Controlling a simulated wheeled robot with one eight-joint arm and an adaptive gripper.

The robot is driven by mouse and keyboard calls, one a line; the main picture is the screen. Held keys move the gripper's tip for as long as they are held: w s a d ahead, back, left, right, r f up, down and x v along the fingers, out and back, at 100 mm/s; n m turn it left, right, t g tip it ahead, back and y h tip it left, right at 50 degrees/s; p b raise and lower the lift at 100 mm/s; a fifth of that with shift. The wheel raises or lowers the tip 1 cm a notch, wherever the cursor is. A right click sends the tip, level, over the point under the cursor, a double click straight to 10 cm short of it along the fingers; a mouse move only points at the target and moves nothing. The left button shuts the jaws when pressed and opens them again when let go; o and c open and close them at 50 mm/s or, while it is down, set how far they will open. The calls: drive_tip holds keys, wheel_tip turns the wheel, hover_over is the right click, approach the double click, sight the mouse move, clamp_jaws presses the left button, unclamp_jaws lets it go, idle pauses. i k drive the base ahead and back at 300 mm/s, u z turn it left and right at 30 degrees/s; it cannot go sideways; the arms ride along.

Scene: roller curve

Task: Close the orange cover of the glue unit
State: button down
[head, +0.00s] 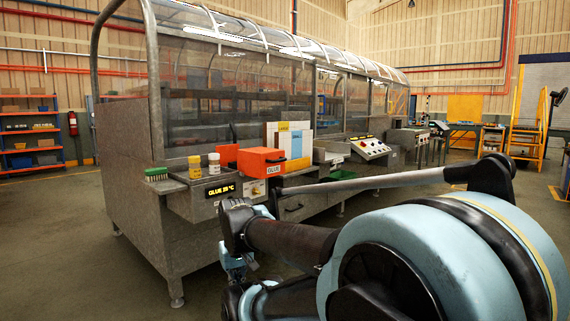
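The glue unit (205,198) is a grey metal box on the near left end of the machine, with a display reading "GLUE 25 °C". The orange cover (258,161) is a boxy orange part at its right, beside a small "GLUE" label. A second orange piece (228,154) shows just behind and left of it. I cannot tell from here how far the cover stands open. My gripper (236,268) hangs below and in front of the unit, apart from the cover. Its fingers are small and partly hidden by my arm, so their opening is unclear.
Upright boards (290,138) stand behind the cover. A control panel (370,147) lies farther right. The floor at left is clear.

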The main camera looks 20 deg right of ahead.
sight(259, 162)
drive_tip(key=u, duration=0.05)
drive_tip(key=i, duration=1)
drive_tip(key=z, duration=0.05)
